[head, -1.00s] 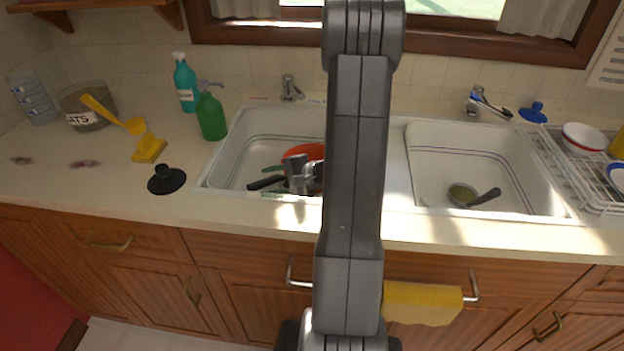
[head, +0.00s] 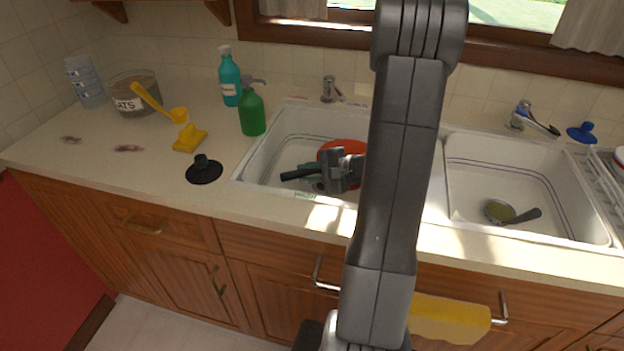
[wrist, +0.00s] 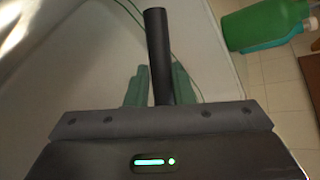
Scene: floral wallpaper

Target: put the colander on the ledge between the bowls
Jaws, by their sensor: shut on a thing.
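My gripper (head: 314,176) is low in the left sink bowl (head: 268,150), its green-tipped fingers shut around a black handle (head: 298,174). The wrist view also shows this handle (wrist: 157,50) between the fingertips. A red rounded thing (head: 342,147), seemingly the colander, shows behind the gripper. The join between handle and red body is hidden, as is most of the body. The ledge (head: 434,197) between the two bowls is mostly covered by my arm; a narrow strip shows. The right bowl (head: 540,190) is to the right.
A small dark-handled pan (head: 497,210) lies in the right bowl. A green bottle (head: 252,113) and a teal bottle (head: 230,80) stand left of the left bowl, a faucet (head: 329,90) behind it. A black plunger-like stopper (head: 204,170) sits on the counter.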

